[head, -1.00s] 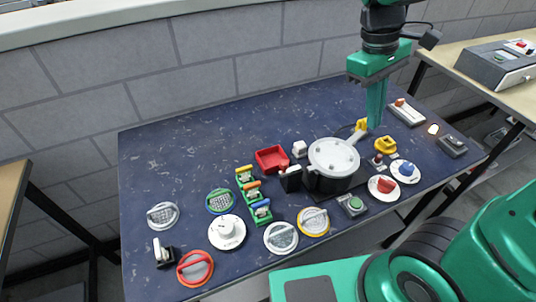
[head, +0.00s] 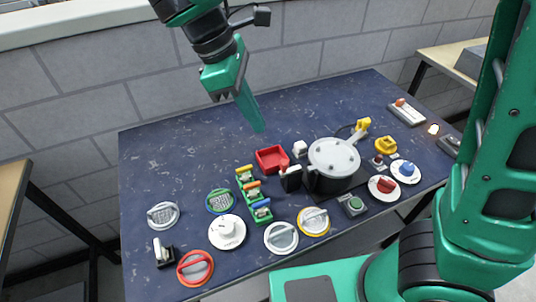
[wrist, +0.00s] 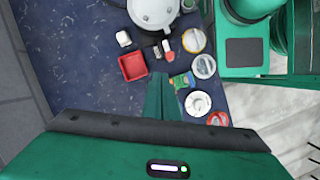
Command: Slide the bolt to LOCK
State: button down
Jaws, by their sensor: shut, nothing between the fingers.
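I cannot tell for sure which fixture is the bolt, and no LOCK lettering is readable. A long grey plate with a red-orange knob (head: 407,112) lies at the table's far right. A green rack with yellow, orange and blue handles (head: 254,194) stands near the middle. My gripper (head: 258,130) is shut and empty, pointing down above the back middle of the table, apart from the fixtures. In the wrist view its fingers (wrist: 160,80) show between the red tray (wrist: 132,67) and the green rack (wrist: 182,80).
A pot with a pale lid (head: 334,158) stands right of the middle, beside a black block (head: 290,179) and a white cube (head: 300,149). Several round dials line the front, including a red-rimmed one (head: 195,268). The table's back left (head: 180,150) is clear.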

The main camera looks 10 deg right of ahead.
jog(key=a, duration=0.1)
jog(key=s+a+n, duration=0.1)
jog(key=a, duration=0.1)
jog(key=s+a+n, duration=0.1)
jog(key=a, duration=0.1)
jog(key=shift+s+a+f, duration=0.15)
jog(key=shift+s, duration=0.1)
jog(key=d+f, duration=0.7)
jog(key=f, duration=0.2)
jog(key=shift+d, duration=0.4)
jog(key=shift+s+f, duration=0.1)
jog(key=shift+w+d, duration=0.2)
jog(key=shift+d, duration=0.6)
jog(key=shift+w+d, duration=0.2)
jog(key=shift+d, duration=0.6)
